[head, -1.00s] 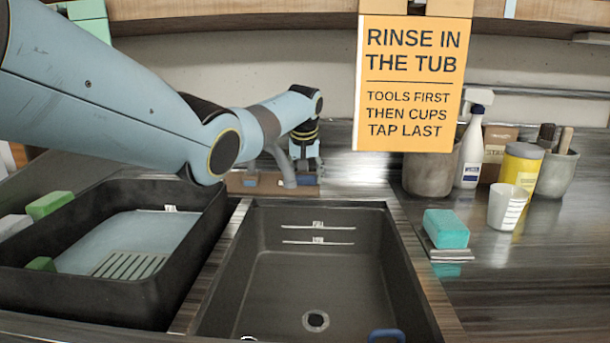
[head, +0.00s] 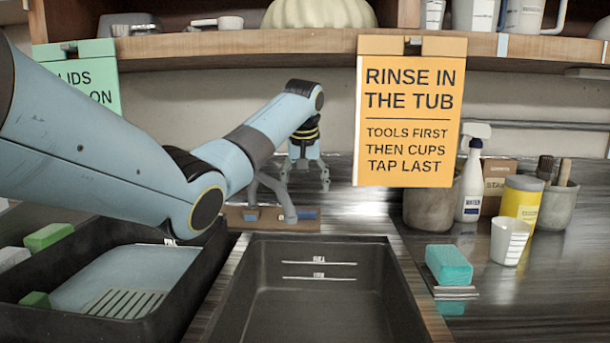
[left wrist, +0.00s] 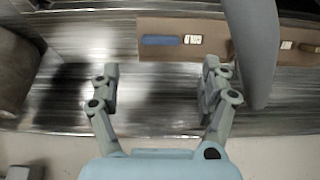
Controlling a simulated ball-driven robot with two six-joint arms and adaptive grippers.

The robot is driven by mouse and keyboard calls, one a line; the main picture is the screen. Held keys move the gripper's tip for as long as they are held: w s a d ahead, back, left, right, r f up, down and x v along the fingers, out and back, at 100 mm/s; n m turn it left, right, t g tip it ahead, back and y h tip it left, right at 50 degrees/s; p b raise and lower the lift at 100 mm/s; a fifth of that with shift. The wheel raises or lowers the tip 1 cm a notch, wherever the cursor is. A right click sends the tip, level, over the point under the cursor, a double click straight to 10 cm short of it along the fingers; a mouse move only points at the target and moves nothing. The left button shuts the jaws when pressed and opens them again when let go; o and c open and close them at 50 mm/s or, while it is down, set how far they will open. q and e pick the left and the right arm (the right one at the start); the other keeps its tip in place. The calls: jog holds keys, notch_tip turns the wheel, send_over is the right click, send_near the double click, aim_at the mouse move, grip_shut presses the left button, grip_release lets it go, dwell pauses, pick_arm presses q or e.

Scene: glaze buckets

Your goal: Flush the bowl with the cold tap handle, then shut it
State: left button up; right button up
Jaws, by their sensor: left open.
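The dark sink basin (head: 318,305) is at the bottom centre of the head view; no water shows in its visible part. Behind it stands the grey tap spout (head: 272,192) on a brown base. A blue handle (head: 307,214) is on the base right of the spout; it also shows in the left wrist view (left wrist: 162,40) beside a white label. My left gripper (head: 306,184) is open and empty, pointing down behind the tap base, apart from the handle. In the left wrist view its fingers (left wrist: 160,88) are spread over bare counter. My right gripper is not in view.
A black tray (head: 95,325) stands left of the basin. A teal sponge (head: 449,265) lies to the right. A spray bottle (head: 470,185), yellow tub (head: 522,200) and white cup (head: 509,240) stand at the back right. An orange sign (head: 408,110) hangs from the shelf.

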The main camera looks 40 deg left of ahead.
pick_arm(q)
jog(key=v, duration=0.2)
jog(key=shift+s+d+r, duration=0.1)
jog(key=shift+r, duration=0.25)
dwell(0.4)
